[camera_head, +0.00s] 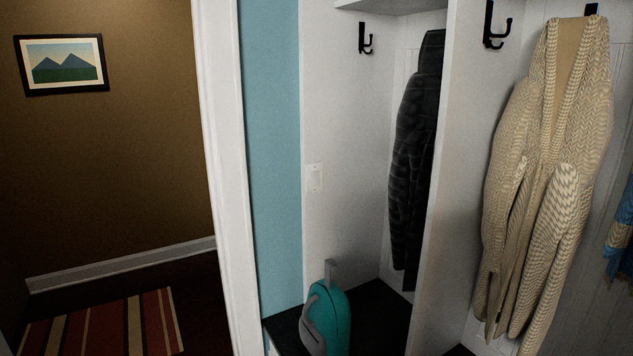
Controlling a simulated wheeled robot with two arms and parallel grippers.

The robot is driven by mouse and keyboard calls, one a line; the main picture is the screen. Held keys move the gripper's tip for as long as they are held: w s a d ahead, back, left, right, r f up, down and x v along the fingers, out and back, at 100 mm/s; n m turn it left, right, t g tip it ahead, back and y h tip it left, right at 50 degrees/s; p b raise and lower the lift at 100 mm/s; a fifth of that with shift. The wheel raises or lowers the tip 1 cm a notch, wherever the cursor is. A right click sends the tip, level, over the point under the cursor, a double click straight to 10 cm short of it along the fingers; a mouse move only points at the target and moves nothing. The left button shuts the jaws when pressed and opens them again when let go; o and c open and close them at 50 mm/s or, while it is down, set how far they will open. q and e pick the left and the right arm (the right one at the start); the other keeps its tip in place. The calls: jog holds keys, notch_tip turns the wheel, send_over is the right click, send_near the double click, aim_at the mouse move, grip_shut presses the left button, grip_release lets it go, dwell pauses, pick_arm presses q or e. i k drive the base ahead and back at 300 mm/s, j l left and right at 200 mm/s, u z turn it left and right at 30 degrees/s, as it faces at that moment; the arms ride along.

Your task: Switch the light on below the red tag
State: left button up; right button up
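A white wall plate (315,178), which looks like a light switch, is on the white side panel of the cubby, just right of the blue wall strip. It is small and dim, so I cannot tell its switch position. I see no red tag in the head view. Neither of my grippers is in view.
A teal and grey rounded object, like a backpack (340,318), stands on the dark bench (384,305) below the plate. A black puffy jacket (410,160) and a cream knitted cardigan (510,200) hang at right. A doorway with a striped rug (105,325) opens at left.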

aim_at(315, 179)
jog(key=z, duration=0.45)
jog(key=i+j+z, duration=0.4)
jog(key=j, duration=0.2)
jog(key=j+z, duration=0.2)
jog(key=j, duration=0.15)
jog(key=i+j+z, duration=0.25)
jog(key=j, duration=0.15)
jog(key=i+j, duration=0.1)
jog(key=j, duration=0.8)
jog(key=i+j, duration=0.15)
jog(key=j, duration=0.3)
